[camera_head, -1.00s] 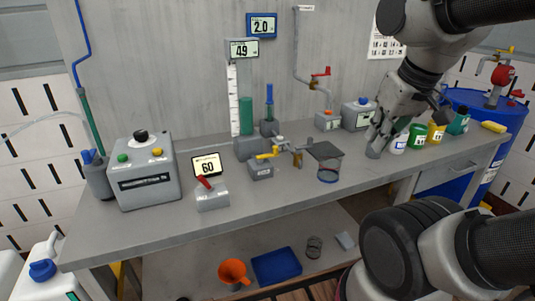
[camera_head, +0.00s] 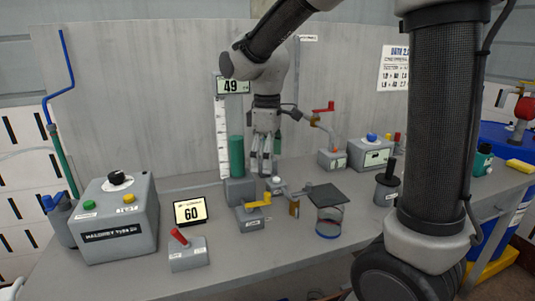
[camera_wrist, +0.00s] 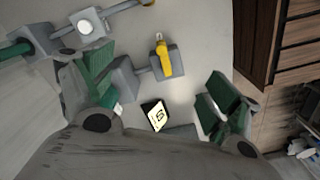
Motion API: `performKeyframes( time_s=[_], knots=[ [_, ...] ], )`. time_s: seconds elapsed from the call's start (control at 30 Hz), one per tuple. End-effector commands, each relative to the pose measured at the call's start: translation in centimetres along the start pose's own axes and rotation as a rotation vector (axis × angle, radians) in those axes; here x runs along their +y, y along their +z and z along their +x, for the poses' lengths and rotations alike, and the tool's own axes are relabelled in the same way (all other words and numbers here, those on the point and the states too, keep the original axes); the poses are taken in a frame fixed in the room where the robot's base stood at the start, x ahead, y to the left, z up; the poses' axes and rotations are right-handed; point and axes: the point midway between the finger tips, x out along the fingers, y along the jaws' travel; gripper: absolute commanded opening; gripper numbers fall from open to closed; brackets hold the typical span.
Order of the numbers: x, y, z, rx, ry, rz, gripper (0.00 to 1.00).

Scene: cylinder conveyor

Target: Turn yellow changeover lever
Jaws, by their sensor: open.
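The yellow lever (camera_head: 257,200) sits on top of a small grey valve block (camera_head: 250,218) on the bench, in front of the green column. In the wrist view the yellow lever (camera_wrist: 162,58) lies on its grey block, beyond and between my spread fingers. My gripper (camera_head: 262,170) hangs fingers down above and behind the lever, near the green column. In the wrist view my gripper (camera_wrist: 155,95) is open, with nothing between its green-padded fingers. It appears apart from the lever.
A red-lever box (camera_head: 187,250) and a display reading 60 (camera_head: 190,211) stand left of the valve. The green column (camera_head: 237,155) and ruler (camera_head: 221,140) stand behind it. A jar with a dark plate (camera_head: 326,195) stands to the right. Bench front is clear.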

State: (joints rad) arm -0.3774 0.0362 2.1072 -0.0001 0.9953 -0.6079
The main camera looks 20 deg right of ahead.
Motion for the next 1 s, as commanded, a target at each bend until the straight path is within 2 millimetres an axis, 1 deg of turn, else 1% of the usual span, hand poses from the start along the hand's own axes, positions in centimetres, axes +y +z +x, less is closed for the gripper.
performKeyframes(
  time_s=[0.17, 0.27, 0.8, 1.0],
  knots=[
    [-0.1, 0.1, 0.5, -0.003, -0.003, -0.049, 0.89],
    [-0.1, 0.2, 1.2, -0.004, -0.003, -0.048, 0.89],
    [-0.1, 0.2, 8.2, -0.005, -0.004, -0.045, 0.89],
    [-0.1, 0.2, 10.1, -0.004, -0.003, -0.045, 0.89]
  ],
)
